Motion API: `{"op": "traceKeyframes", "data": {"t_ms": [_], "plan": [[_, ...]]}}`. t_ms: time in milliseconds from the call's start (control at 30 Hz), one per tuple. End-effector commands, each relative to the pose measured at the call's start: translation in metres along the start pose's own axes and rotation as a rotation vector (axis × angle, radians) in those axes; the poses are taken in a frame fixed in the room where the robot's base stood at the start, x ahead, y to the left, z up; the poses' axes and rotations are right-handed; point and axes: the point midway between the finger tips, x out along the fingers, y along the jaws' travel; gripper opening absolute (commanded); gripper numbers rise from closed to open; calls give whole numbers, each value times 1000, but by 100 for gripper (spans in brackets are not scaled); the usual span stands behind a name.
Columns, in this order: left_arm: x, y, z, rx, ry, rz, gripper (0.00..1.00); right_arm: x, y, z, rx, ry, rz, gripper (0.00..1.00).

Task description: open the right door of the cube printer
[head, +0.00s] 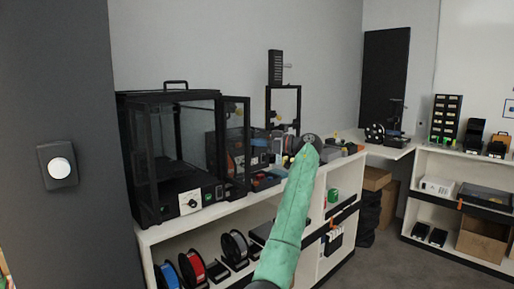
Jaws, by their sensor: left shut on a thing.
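The cube printer (172,102) is a black-framed box with clear panels, standing on a white shelf unit at the left. Its right door (237,143) is a narrow black-framed clear panel standing out at the printer's right front edge, seen at a slant. My left arm rises from the bottom centre as a green link. My left gripper (308,142) is at its far tip, right of the door and apart from it in the picture. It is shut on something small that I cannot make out. My right gripper is out of view.
The white shelf unit (210,220) holds spools, including a red spool (192,267), on its lower shelf. Small parts and bins crowd its top right of the printer. A dark wall (50,90) with a round switch stands close at the left. Grey floor (385,265) is open at the right.

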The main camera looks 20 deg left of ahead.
Motion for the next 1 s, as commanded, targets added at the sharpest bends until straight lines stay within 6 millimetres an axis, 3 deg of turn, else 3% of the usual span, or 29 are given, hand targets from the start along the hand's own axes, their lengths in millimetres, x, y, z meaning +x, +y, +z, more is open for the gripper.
{"op": "traceKeyframes", "data": {"t_ms": [633, 700, 767, 1000], "plan": [[5, 0, -1, -1, -1, -5, 0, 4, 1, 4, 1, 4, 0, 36], [6, 0, -1, -1, -1, -5, 21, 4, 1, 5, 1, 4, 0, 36], [5, 0, 0, -1, -1, -4, 31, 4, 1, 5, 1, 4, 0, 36], [3, 0, 0, 0, -1, -2, 31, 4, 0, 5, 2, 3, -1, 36]]}}
